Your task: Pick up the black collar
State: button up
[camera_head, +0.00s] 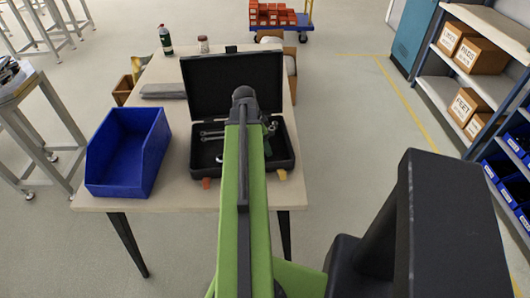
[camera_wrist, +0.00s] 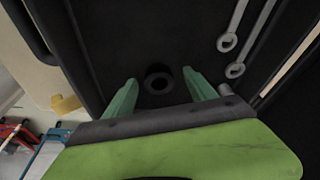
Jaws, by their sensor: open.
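The black collar (camera_wrist: 159,80) is a short dark ring in the wrist view. It lies on the black floor of the open tool case (camera_head: 278,155). My gripper (camera_wrist: 158,85) is open, with one green finger on each side of the collar. The collar appears between the fingertips, and I see no contact with either finger. How far the fingertips are above the case floor is hard to tell. In the head view my green arm reaches over the case and hides its middle, and the collar is hidden there.
Wrenches (camera_wrist: 240,35) lie in the case beside the collar. The raised case lid (camera_head: 225,82) stands behind. A blue bin (camera_head: 127,150) sits left on the table (camera_head: 185,185). A bottle (camera_head: 165,40) and a jar (camera_head: 203,44) stand at the table's far end. A shelf (camera_head: 440,90) stands at the right.

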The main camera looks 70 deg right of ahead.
jog(key=shift+r, duration=0.1)
jog(key=shift+c, duration=0.4)
grip_shut()
